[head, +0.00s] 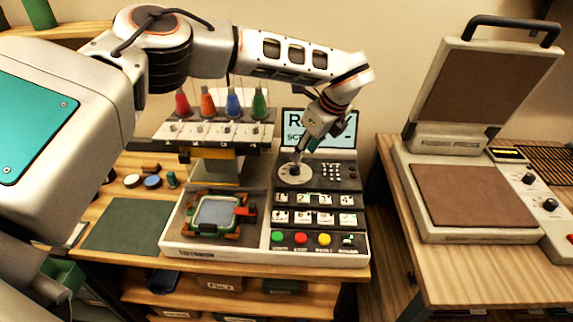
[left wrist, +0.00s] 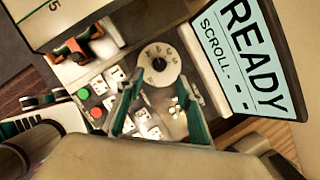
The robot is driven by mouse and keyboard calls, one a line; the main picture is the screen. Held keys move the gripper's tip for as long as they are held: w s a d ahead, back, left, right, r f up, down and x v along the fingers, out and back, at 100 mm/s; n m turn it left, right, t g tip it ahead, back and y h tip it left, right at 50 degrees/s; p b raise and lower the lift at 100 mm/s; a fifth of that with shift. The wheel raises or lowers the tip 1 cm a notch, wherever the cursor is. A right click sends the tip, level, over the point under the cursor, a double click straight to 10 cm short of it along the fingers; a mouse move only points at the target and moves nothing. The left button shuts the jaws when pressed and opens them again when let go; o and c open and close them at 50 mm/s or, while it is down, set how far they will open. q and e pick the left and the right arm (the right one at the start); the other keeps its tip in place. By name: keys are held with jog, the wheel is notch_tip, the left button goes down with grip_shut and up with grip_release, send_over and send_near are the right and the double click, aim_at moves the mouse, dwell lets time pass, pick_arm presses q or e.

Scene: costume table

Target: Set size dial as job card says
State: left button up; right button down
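The size dial seems to be the round pale dial (head: 295,174) on the embroidery machine's dark panel, left of a keypad. In the left wrist view the dial (left wrist: 157,66) shows dark marks around a dark hub; I cannot read its setting surely. My left gripper (head: 301,157) points down over the dial. In the left wrist view its green fingers (left wrist: 160,80) are spread apart, with the dial between and beyond their tips; contact cannot be told. The machine's screen (left wrist: 238,55) reads READY and SCROLL with dashes. I can make out no job card. My right gripper is not in view.
Below the dial are white picture keys (head: 300,199) and a row of coloured buttons (head: 300,239). A hooped frame (head: 217,212) lies to the left, under several thread cones (head: 233,102). An open heat press (head: 471,195) stands on the right table.

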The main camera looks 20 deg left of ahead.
aim_at(296, 168)
pick_arm(q)
jog(key=p+x, duration=0.1)
jog(key=x, duration=0.6)
jog(key=shift+f, duration=0.2)
grip_shut()
